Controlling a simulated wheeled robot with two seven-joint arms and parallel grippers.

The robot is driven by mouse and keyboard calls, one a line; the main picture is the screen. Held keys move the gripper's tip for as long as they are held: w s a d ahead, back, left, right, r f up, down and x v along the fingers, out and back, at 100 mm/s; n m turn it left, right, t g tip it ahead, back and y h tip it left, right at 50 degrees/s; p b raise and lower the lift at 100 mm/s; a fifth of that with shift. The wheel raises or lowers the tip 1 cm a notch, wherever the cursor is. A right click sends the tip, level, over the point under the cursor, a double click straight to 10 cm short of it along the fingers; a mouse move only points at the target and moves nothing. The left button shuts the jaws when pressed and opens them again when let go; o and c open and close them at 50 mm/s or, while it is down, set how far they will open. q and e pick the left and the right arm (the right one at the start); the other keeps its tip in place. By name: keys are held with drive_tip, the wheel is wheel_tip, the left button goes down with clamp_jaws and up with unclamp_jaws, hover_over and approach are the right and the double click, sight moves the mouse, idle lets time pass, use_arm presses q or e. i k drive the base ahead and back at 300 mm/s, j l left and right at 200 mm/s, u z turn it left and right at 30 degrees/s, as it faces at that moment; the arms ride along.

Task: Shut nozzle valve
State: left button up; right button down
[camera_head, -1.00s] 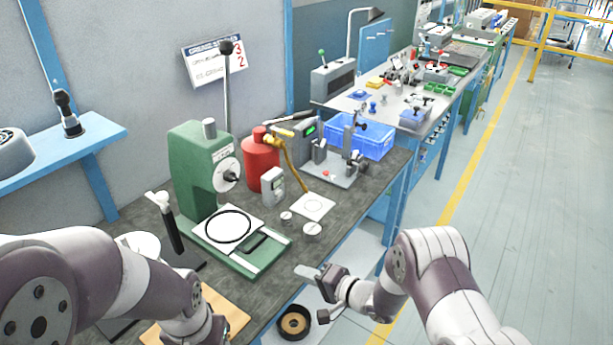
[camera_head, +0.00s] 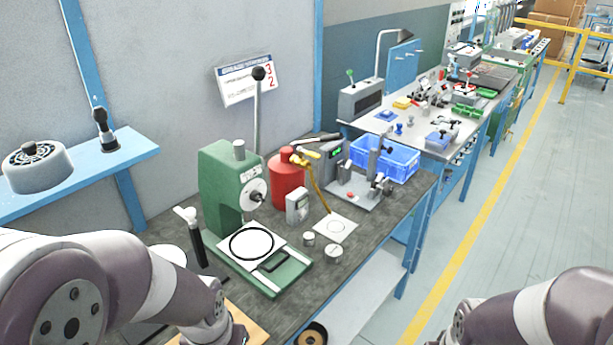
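A red cylinder (camera_head: 287,181) stands upright on the dark bench behind the green press. A brass valve with a yellow handle (camera_head: 299,158) sits at its top. A yellowish hose (camera_head: 319,194) runs from the valve down toward a white square plate (camera_head: 335,227). Whether the valve is open or shut is too small to tell. My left arm comes in at the lower left, and its wrist end is cut by the bottom edge, so the fingers are hidden. My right arm shows at the lower right, with its gripper out of frame. Neither arm touches the cylinder.
The green press (camera_head: 227,187) with a long black-knobbed lever stands left of the cylinder. A small grey meter (camera_head: 298,206) stands in front of the cylinder, and two small round weights (camera_head: 333,253) lie nearby. A blue crate (camera_head: 391,161) is farther back. The floor aisle at right is clear.

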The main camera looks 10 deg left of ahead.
sight(309, 153)
drive_tip(key=i+l+u, duration=0.5)
drive_tip(key=u, duration=0.2)
drive_tip(key=i+l+u, duration=0.1)
drive_tip(key=u, duration=0.3)
drive_tip(key=l+u, duration=0.35)
drive_tip(key=i+l+u, duration=0.15)
drive_tip(key=l, duration=0.6)
drive_tip(key=i+l+u, duration=0.15)
drive_tip(key=l, duration=0.65)
drive_tip(key=l+u, duration=0.1)
drive_tip(key=l, duration=0.65)
